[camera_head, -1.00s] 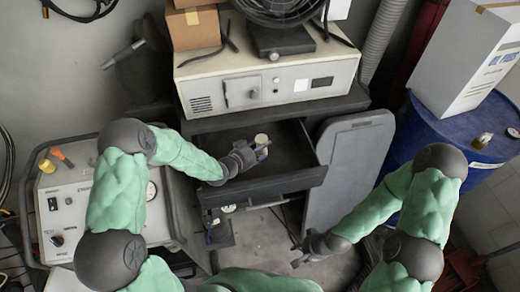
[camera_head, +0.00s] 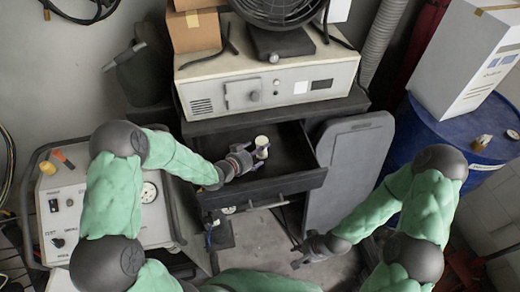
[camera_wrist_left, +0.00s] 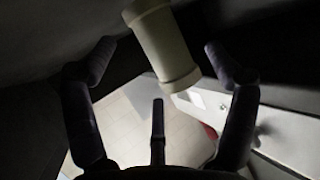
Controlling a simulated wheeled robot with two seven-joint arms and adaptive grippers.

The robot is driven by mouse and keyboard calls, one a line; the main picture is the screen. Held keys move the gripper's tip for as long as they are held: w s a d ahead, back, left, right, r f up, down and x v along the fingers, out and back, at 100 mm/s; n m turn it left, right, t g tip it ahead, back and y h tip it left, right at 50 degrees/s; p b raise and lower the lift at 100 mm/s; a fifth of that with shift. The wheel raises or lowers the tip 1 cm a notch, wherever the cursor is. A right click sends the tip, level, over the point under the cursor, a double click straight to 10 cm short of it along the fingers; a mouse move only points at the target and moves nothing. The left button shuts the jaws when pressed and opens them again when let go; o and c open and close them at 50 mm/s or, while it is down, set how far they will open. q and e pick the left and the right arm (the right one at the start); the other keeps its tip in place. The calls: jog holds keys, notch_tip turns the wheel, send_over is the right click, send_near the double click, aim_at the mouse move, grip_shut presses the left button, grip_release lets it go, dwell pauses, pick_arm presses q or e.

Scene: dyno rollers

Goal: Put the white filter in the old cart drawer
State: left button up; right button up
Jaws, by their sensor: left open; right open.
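The white filter (camera_head: 261,142), a small pale cylinder, is upright inside the open dark cart drawer (camera_head: 290,184). In the left wrist view the filter (camera_wrist_left: 163,48) is between and just beyond the spread fingers, with no finger visibly closed on it. My left gripper (camera_head: 257,155) is open, reaching into the drawer from the left with its fingers close to the filter. The wrist view also shows the open left gripper (camera_wrist_left: 160,70). Whether the filter's base rests on the drawer floor is hard to see. My right gripper (camera_head: 303,254) is open and empty, in front of the drawer.
A beige control box (camera_head: 268,88) with a fan (camera_head: 278,8) sits on the cart top above the drawer. A grey panel (camera_head: 350,170) stands right of the drawer. A blue drum (camera_head: 455,138) bearing a white box (camera_head: 465,60) is further right. A white machine (camera_head: 62,205) stands left.

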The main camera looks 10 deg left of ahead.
pick_arm(q)
jog(key=p+v, duration=0.1)
jog(key=v, duration=0.4)
jog(key=shift+s+a+r, duration=0.1)
jog(key=shift+s+a, duration=0.05)
jog(key=shift+s, duration=0.15)
dwell(0.9)
